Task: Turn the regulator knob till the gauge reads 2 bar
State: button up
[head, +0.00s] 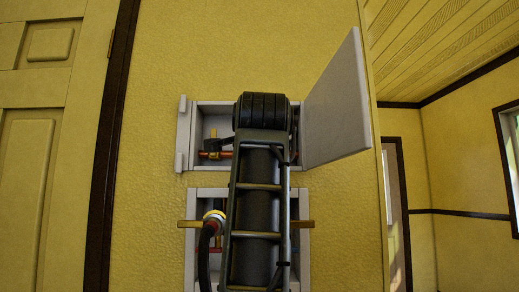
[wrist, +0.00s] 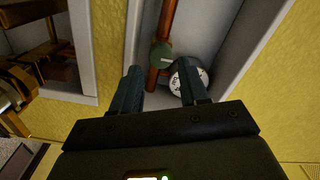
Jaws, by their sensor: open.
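In the wrist view a round green knob (wrist: 161,54) with a pale mark sits on a copper pipe (wrist: 166,22) inside a pale wall box. A round white gauge (wrist: 187,77) is just right of and below it. The gauge is partly covered by my right finger, and I cannot read its needle. My gripper (wrist: 160,83) is open, with its fingers apart and nothing seen held between them. The knob shows beyond the gap between the fingertips; I cannot tell whether anything touches. In the head view my arm hides the gripper, knob and gauge.
The upper wall box (head: 184,140) has its grey door (head: 338,105) swung open to the right. Brass and copper fittings (head: 213,150) show inside at left. A lower box (head: 190,270) holds pipes and a black hose (head: 205,258). A yellow door (head: 40,150) is at left.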

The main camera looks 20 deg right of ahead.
jog(key=p+x, duration=0.1)
jog(key=x, duration=0.3)
jog(key=shift+w+d, duration=0.1)
jog(key=shift+w, duration=0.1)
jog(key=c, duration=0.8)
